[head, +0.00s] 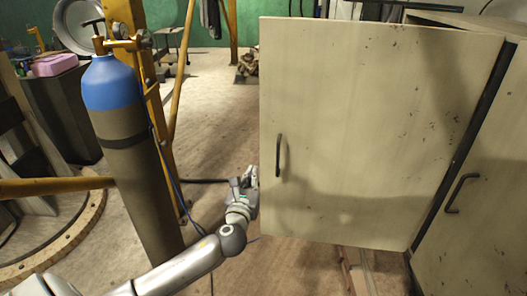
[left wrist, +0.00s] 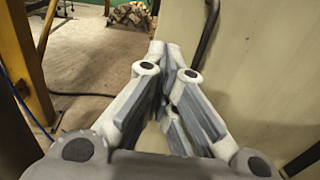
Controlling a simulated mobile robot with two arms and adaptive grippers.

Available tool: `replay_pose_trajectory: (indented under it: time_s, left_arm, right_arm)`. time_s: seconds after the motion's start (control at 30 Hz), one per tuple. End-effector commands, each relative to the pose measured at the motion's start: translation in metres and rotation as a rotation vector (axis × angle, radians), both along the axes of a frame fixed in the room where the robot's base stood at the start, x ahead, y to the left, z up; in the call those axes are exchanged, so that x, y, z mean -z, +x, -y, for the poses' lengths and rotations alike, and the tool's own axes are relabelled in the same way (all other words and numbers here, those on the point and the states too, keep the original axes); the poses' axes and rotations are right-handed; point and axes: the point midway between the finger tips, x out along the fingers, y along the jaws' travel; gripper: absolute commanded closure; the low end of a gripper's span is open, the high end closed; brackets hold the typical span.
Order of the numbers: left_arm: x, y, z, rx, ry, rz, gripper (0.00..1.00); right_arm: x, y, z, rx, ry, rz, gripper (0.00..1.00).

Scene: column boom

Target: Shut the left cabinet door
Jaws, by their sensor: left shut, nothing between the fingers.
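The left cabinet door (head: 350,130) is a cream, scuffed panel. It stands wide open, swung out to the left from the cabinet, with a dark vertical bar handle (head: 279,156) near its free edge. My left gripper (head: 252,178) is at the lower part of that free edge, left of the handle. In the left wrist view its fingers (left wrist: 173,48) are shut and empty, and the door (left wrist: 255,75) fills the right side with its handle (left wrist: 206,38) close by. Whether the fingers touch the door is unclear. My right gripper is not in view.
A second cabinet door (head: 485,200) with a dark handle is closed at the right. A blue-topped gas cylinder (head: 135,150) stands left by a yellow frame (head: 160,110). A wood pile (head: 247,64) lies at the back. Open floor (head: 215,120) lies between cylinder and door.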

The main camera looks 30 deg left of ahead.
Motion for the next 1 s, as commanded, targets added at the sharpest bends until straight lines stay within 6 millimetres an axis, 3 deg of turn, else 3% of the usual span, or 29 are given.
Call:
replay_pose_trajectory:
  time_s: [0.1, 0.2, 0.6, 1.0]
  left_arm:
    - [-0.003, 0.02, -0.008, -0.002, -0.001, 0.002, 1.0]
    - [-0.002, 0.036, -0.015, -0.002, -0.003, 0.001, 1.0]
    - [-0.001, 0.091, -0.037, -0.001, -0.005, 0.0, 1.0]
    - [0.0, 0.109, -0.044, 0.0, -0.004, 0.0, 1.0]
  right_arm:
    - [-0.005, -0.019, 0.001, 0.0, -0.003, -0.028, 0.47]
    - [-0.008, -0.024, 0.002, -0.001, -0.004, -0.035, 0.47]
    - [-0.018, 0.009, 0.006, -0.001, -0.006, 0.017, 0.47]
    - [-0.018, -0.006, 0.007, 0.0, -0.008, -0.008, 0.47]
